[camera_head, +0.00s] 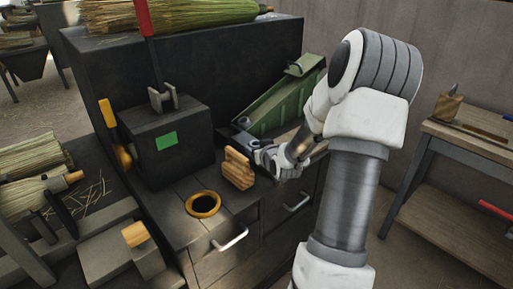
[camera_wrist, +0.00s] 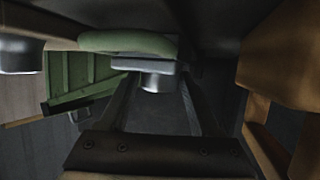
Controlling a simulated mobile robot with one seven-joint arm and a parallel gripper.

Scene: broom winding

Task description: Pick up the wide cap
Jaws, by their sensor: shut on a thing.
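My gripper (camera_head: 266,157) is low over the dark bench top, just right of the slotted wooden block (camera_head: 238,168) and in front of the green sloped housing (camera_head: 285,103). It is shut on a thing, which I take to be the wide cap. The hand hides most of that thing in the head view, so its shape cannot be told there. In the wrist view a grey metal round piece (camera_wrist: 157,82) shows below a rounded green edge (camera_wrist: 125,42); I cannot tell whether it is held.
A brass-rimmed hole (camera_head: 203,204) lies in the bench top left of my gripper. A dark box with a green square (camera_head: 164,141) stands behind it. The wooden block's side fills the right of the wrist view (camera_wrist: 285,60). A side table (camera_head: 470,130) stands at right.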

